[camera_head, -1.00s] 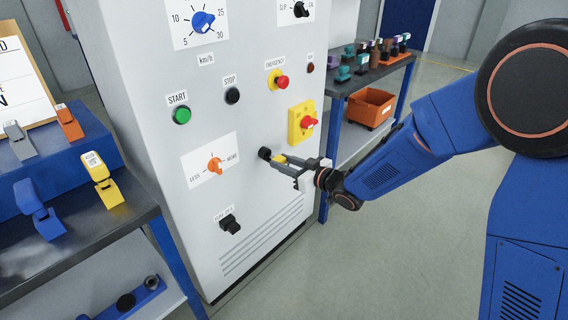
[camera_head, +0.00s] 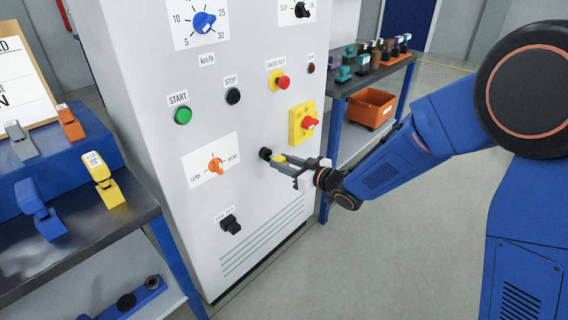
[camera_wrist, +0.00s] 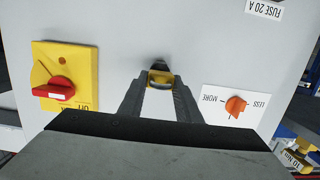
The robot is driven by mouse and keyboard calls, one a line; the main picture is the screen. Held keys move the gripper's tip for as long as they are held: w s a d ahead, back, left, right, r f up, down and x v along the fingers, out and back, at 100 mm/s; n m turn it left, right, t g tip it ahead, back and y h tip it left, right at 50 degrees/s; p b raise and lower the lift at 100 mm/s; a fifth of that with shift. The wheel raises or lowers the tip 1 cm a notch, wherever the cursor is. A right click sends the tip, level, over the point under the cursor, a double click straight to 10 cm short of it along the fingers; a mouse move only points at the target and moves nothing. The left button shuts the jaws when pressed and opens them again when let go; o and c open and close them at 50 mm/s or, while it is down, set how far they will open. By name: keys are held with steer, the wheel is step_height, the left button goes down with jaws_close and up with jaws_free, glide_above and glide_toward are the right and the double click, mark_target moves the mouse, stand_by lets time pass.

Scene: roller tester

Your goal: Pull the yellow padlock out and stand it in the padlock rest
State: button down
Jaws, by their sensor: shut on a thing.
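The yellow padlock (camera_wrist: 160,78) is between the fingers of my gripper in the wrist view; only its small yellow part shows there. In the head view the padlock (camera_head: 281,159) is a small yellow patch, mostly hidden by the fingers. My gripper (camera_head: 279,162) is shut on it, close in front of the grey cabinet's face. A black round fitting (camera_head: 265,153) sits on the panel right at the fingertips; I cannot tell whether the padlock is still in it. I cannot pick out the padlock rest with certainty.
The cabinet panel (camera_head: 255,110) carries an orange knob (camera_head: 216,165), a yellow-backed red switch (camera_head: 308,122) and a black knob (camera_head: 230,225). A left bench (camera_head: 85,240) holds several coloured items. A right bench (camera_head: 375,77) stands behind, with an orange bin (camera_head: 371,107) below. The floor at right is clear.

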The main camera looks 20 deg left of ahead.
steer(key=shift+r+x, duration=0.1)
steer(key=shift+x, duration=0.65)
steer(key=shift+r+x, duration=0.15)
steer(key=shift+x, duration=0.6)
steer(key=c, duration=1.2)
jaws_free()
